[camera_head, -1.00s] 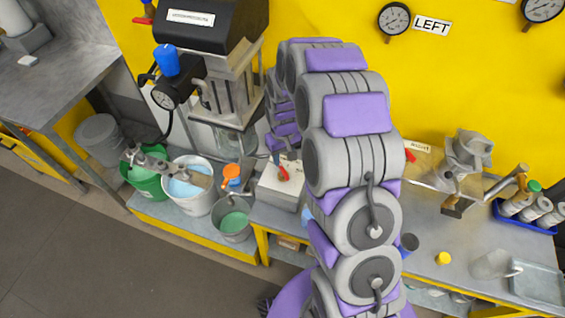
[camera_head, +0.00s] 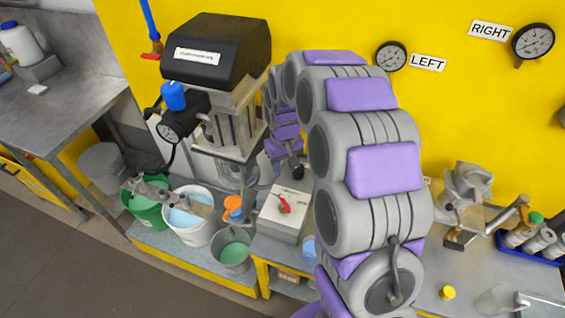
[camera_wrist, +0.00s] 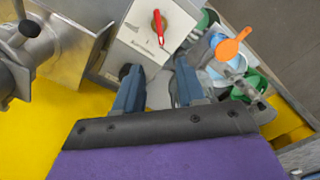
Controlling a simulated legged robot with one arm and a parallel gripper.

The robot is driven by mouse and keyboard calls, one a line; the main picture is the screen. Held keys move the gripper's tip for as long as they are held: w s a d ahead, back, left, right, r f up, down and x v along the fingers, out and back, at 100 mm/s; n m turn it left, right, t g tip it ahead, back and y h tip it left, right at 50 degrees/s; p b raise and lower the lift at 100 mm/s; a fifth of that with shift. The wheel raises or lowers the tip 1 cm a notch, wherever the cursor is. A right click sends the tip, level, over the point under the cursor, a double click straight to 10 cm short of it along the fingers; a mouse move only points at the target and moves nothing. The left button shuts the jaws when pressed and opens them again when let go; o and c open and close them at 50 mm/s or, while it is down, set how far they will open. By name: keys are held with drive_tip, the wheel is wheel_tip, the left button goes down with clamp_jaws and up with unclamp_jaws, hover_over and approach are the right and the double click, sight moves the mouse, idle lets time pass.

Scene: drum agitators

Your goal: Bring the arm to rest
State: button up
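My arm arches up from the bottom of the head view, and its far end comes down near the agitator. My gripper (camera_wrist: 158,85) shows in the wrist view with its two dark blue fingers apart and nothing visible between them. It is near the control box (camera_wrist: 135,40), which carries a red switch handle (camera_wrist: 159,28). In the head view the same box (camera_head: 274,221) and red handle (camera_head: 284,203) sit below the arm's far end, and the handle is not touched. My gripper's fingers are too small to make out there.
The agitator (camera_head: 215,50) stands behind the box. A white bucket (camera_head: 187,238), green bucket (camera_head: 147,216) and grey bucket (camera_head: 222,262) stand to the left. An orange scoop (camera_head: 233,204) is beside them.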

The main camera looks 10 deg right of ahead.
drive_tip(key=s+r+b, duration=0.1)
drive_tip(key=s+r, duration=0.1)
drive_tip(key=s, duration=1)
drive_tip(key=s+r+m+g+b, duration=0.1)
drive_tip(key=s+r, duration=0.2)
drive_tip(key=s, duration=0.9)
drive_tip(key=s+r+m+b, duration=0.1)
drive_tip(key=s+r, duration=0.1)
drive_tip(key=s, duration=1)
drive_tip(key=shift+a+r+g+b, duration=0.15)
drive_tip(key=shift+r+g+b, duration=0.1)
drive_tip(key=shift+g+b, duration=0.15)
